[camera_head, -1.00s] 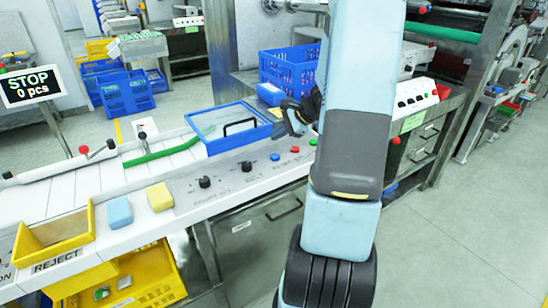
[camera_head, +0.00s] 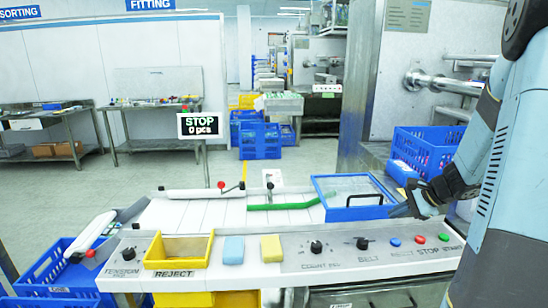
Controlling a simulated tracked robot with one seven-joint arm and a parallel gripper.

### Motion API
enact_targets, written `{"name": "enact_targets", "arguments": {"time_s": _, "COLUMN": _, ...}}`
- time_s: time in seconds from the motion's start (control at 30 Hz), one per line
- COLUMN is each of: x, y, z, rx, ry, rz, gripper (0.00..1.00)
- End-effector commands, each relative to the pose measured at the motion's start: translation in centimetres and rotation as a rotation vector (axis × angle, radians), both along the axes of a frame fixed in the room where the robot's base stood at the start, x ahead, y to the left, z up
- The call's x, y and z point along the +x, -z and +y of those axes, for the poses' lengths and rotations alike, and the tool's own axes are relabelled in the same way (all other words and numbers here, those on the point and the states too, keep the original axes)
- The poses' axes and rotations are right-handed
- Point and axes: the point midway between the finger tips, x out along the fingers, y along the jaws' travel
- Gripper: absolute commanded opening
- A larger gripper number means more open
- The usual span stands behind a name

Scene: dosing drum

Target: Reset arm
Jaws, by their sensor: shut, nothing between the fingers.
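My arm comes down along the right edge of the head view, blue-grey with dark joints. My gripper (camera_head: 403,207) is dark, shut and empty. It points left, in front of the right end of the blue-framed clear lid (camera_head: 350,197) with a black handle. It appears above the back edge of the control panel (camera_head: 330,262); whether it touches anything I cannot tell.
The panel carries a yellow REJECT tray (camera_head: 178,262), a blue block (camera_head: 233,250), a yellow block (camera_head: 271,248), knobs and coloured buttons. A blue crate (camera_head: 424,148) stands behind my gripper. A STOP display (camera_head: 200,125) stands at the back left. Open floor lies beyond.

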Motion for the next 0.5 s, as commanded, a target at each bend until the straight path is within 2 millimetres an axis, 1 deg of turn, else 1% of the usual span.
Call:
{"name": "enact_targets", "arguments": {"time_s": 0.03, "x": -0.4, "y": -1.3, "z": 1.4, "rx": -0.038, "ry": -0.053, "rz": -0.012, "gripper": 0.00}}
{"name": "enact_targets", "arguments": {"time_s": 0.2, "x": -2.6, "y": -4.7, "z": 5.5, "rx": -0.166, "ry": -0.233, "rz": -0.042, "gripper": 0.00}}
{"name": "enact_targets", "arguments": {"time_s": 0.3, "x": -4.1, "y": -6.5, "z": 7.6, "rx": -0.243, "ry": -0.334, "rz": -0.059, "gripper": 0.00}}
{"name": "enact_targets", "arguments": {"time_s": 0.5, "x": -7.6, "y": -9.7, "z": 11.1, "rx": -0.400, "ry": -0.523, "rz": -0.102, "gripper": 0.00}}
